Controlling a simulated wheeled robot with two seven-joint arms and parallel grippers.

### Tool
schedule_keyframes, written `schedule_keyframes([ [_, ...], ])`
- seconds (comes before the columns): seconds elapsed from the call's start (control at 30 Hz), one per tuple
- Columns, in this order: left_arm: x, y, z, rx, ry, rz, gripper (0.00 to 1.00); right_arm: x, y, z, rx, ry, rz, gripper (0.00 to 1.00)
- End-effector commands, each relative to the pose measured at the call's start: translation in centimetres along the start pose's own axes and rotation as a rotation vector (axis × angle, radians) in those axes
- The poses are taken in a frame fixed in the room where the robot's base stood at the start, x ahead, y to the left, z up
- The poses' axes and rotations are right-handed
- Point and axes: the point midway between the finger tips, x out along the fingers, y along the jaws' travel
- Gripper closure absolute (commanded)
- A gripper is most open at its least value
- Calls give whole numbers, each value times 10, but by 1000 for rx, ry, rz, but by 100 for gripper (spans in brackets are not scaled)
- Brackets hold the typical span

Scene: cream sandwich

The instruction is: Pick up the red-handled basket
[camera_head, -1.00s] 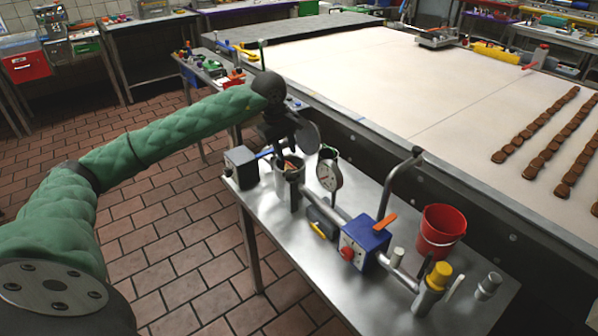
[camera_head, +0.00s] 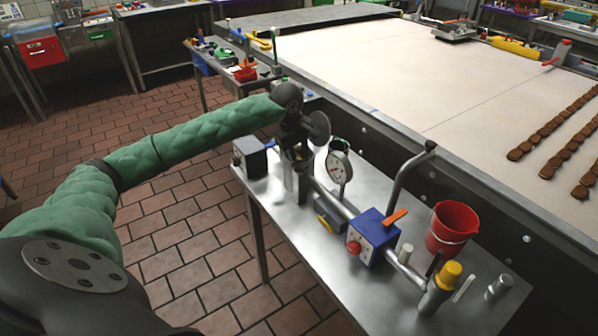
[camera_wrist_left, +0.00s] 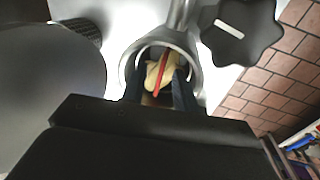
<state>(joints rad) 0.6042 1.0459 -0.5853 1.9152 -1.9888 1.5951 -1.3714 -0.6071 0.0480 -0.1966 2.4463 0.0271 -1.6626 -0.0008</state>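A thin red handle (camera_wrist_left: 159,76) shows in the left wrist view, over pale cream-coloured contents (camera_wrist_left: 169,68) inside a round metal cylinder (camera_wrist_left: 194,52). The basket's body is mostly hidden inside the cylinder. In the head view the cylinder (camera_head: 295,184) stands at the left end of the pipe rig on the steel table. My left gripper (camera_wrist_left: 159,90) points down at the cylinder's mouth. Its two dark fingers are apart, one on each side of the red handle, and I see no contact with it. My right gripper is in neither view.
A pressure gauge (camera_head: 339,166) stands close to the right of the cylinder. A black box (camera_head: 250,157) is at the left. A blue valve box (camera_head: 373,237) and a red bucket (camera_head: 452,228) stand further right on the steel table (camera_head: 310,275).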

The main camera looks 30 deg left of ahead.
Motion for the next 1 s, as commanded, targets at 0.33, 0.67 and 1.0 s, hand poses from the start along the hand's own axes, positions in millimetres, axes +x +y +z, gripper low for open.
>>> schedule_keyframes([
  [0.33, 0, 0, 0, 0, 1, 1, 100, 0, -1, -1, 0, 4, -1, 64],
  [0.67, 0, 0, 0, 0, 1, 0, 100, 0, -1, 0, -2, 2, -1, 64],
  [1.0, -29, 0, -7, -7, 4, 1, 100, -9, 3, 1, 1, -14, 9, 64],
])
